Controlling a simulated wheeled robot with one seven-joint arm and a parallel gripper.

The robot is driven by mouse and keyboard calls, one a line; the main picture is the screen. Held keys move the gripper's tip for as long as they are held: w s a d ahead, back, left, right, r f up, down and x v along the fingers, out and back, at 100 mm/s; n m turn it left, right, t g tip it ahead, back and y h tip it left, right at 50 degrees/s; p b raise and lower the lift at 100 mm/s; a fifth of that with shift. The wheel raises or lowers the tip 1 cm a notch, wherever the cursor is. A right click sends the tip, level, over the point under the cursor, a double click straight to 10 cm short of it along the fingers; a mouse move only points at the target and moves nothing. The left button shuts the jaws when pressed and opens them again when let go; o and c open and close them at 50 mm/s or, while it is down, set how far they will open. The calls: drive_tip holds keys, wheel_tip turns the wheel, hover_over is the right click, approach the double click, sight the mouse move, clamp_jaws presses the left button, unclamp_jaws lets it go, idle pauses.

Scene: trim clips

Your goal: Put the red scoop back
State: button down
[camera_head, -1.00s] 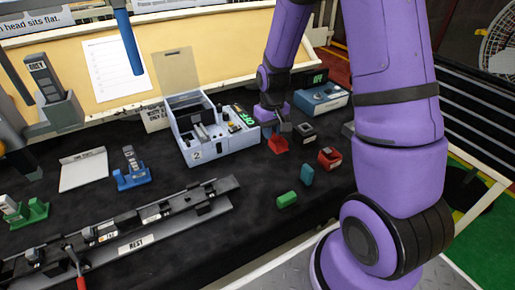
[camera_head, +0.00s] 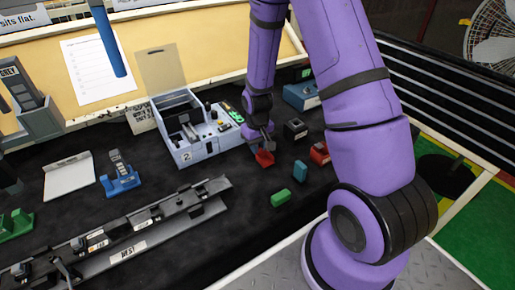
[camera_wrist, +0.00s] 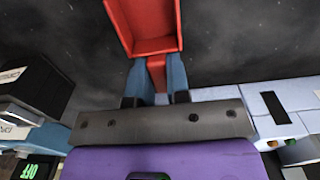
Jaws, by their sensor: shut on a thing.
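The red scoop (camera_head: 264,158) is held in my gripper (camera_head: 263,146), low over the black table mat beside the grey-blue box marked 2. In the wrist view the scoop (camera_wrist: 145,28) shows as an open red tray with its cavity toward the camera. Its short handle sits between the two blue fingers of my gripper (camera_wrist: 156,80), which are shut on it. In the head view I cannot tell whether the scoop touches the mat.
The box marked 2 (camera_head: 196,150) stands just left. A black block (camera_head: 295,130), a teal block (camera_head: 300,171), a green block (camera_head: 281,198) and another red object (camera_head: 319,153), partly behind my arm, lie to the right. A rail labelled REST (camera_head: 127,253) runs along the front left.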

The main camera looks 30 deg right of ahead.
drive_tip(key=shift+f, duration=0.5)
drive_tip(key=shift+f, duration=0.1)
drive_tip(key=c, duration=1.1)
unclamp_jaws()
drive_tip(key=s+a+r+t, duration=0.1)
drive_tip(key=s+r, duration=0.2)
drive_tip(key=r, duration=0.7)
drive_tip(key=s+a+r+t, duration=0.1)
drive_tip(key=s+r, duration=0.1)
drive_tip(key=r, duration=0.8)
drive_tip(key=s+a+r+t, duration=0.1)
drive_tip(key=s+r, duration=0.2)
drive_tip(key=r, duration=0.7)
drive_tip(key=s+a+r+t, duration=0.2)
drive_tip(key=s+r, duration=0.8)
drive_tip(key=s, duration=0.5)
drive_tip(key=shift+s+a, duration=0.2)
drive_tip(key=shift+a, duration=0.3)
